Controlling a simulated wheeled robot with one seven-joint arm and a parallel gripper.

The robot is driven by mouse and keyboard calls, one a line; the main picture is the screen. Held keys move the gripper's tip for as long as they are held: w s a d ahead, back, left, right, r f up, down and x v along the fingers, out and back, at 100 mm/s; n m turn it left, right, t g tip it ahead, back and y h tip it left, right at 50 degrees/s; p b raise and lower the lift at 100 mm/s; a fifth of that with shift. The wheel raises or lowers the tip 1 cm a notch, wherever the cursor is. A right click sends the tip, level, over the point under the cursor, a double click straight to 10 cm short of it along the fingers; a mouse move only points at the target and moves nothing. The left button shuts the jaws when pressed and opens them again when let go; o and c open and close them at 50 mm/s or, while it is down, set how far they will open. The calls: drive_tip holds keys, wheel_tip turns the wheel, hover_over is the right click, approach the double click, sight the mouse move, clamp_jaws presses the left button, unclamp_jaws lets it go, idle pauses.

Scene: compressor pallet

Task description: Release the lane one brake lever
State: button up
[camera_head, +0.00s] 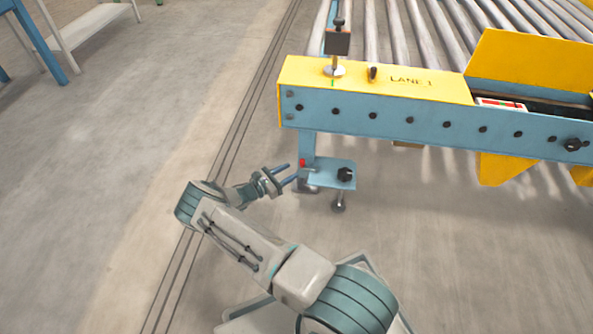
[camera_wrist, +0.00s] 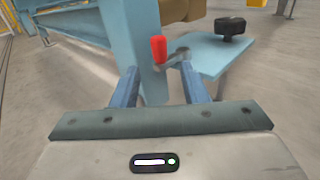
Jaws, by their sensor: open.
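A small lever with a red grip (camera_wrist: 159,50) sits beside the blue leg (camera_head: 307,146) under the yellow LANE 1 plate (camera_head: 425,85). Its red grip also shows small in the head view (camera_head: 302,163). In the wrist view a short grey metal arm (camera_wrist: 178,58) runs from the grip toward the light-blue bracket plate (camera_wrist: 210,55). My gripper (camera_head: 292,172) is open and points at the lever. In the wrist view the red grip appears between and just beyond my fingertips (camera_wrist: 158,72). I cannot tell whether they touch it.
A black knob (camera_head: 345,174) stands on the bracket plate, close to my gripper. The blue conveyor side rail (camera_head: 380,122) overhangs the leg. On the yellow plate stand a post with a dark block (camera_head: 338,42) and a small black peg (camera_head: 373,73).

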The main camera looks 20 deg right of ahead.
drive_tip(key=shift+w+d+b, duration=0.2)
drive_tip(key=shift+d+b, duration=0.05)
drive_tip(key=shift+d, duration=0.8)
drive_tip(key=shift+w+d+b, duration=0.2)
drive_tip(key=shift+d, duration=0.85)
clamp_jaws()
